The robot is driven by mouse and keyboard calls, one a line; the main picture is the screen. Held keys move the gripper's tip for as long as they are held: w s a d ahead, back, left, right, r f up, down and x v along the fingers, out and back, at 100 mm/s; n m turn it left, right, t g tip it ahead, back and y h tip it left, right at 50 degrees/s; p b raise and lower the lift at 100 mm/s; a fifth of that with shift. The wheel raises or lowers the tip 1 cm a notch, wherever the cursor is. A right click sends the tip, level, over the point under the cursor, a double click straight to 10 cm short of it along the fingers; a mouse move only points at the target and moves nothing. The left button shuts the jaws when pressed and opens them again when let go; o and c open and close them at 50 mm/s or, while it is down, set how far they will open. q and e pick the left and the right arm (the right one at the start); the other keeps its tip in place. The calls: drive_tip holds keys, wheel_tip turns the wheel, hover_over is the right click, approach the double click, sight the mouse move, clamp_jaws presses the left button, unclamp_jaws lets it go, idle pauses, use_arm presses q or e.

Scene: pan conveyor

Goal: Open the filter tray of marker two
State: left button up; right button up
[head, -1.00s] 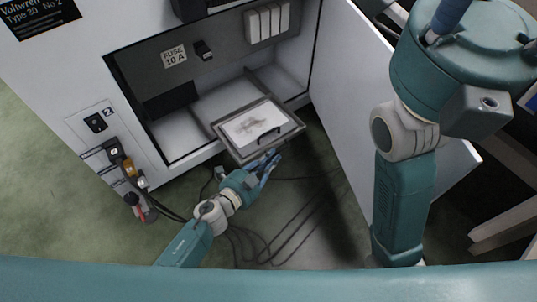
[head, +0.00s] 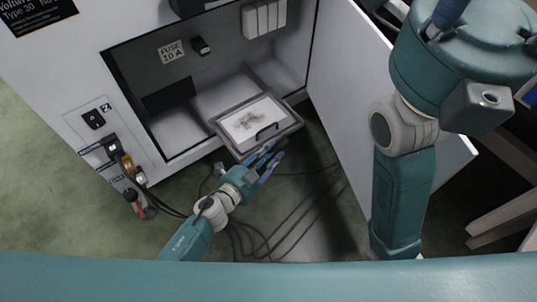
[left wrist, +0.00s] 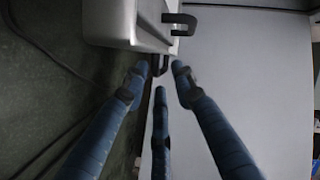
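The filter tray (head: 216,126) is a grey-framed tray with a white, dark-stained filter sheet (head: 252,119) and a dark handle (head: 267,132). It juts out of the open lower bay of the cabinet marked 2 (head: 106,106). My left gripper (head: 272,161) is just in front of the tray's front edge, with its blue fingers spread and nothing between them. In the left wrist view the fingers (left wrist: 160,80) are apart, and a dark handle (left wrist: 180,20) shows beyond them on a pale body. My right gripper is out of view.
The cabinet door (head: 365,100) stands open on the right. A fuse label (head: 171,49) and dark knob are on the bay's back panel. Coloured connectors (head: 128,165) with cables are at the lower left. Cables (head: 275,240) lie on the green floor.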

use_arm(q)
drive_tip(key=v, duration=1.2)
drive_tip(key=shift+r, duration=0.1)
